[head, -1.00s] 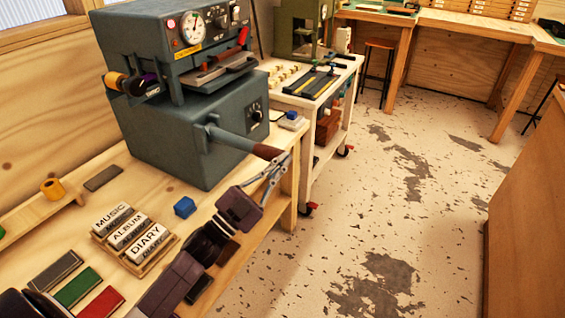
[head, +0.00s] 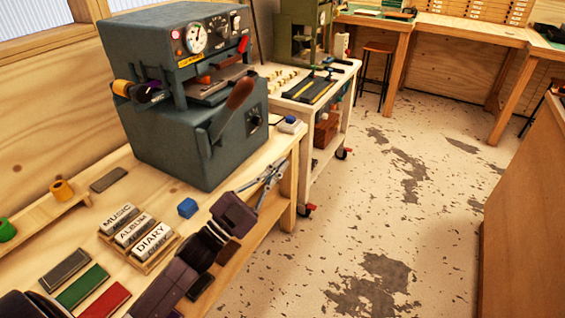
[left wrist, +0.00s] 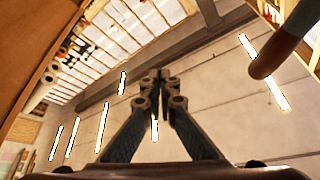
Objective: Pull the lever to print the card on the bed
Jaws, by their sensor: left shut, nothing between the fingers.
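The grey-green press (head: 175,140) stands on the bench with a gauge on its front. Its lever (head: 238,95), a brown-handled arm on the right side, points up and to the right. Its bed (head: 215,88) shows in the front opening; I cannot make out a card on it. My left gripper (head: 277,168) is shut and empty below and right of the lever, apart from it, near the bench's front edge. In the left wrist view its fingertips (left wrist: 158,76) meet, and the brown lever handle (left wrist: 283,42) is at the upper right. My right gripper is not in view.
A white cart (head: 325,130) stands beyond the press. The floor at right is clear.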

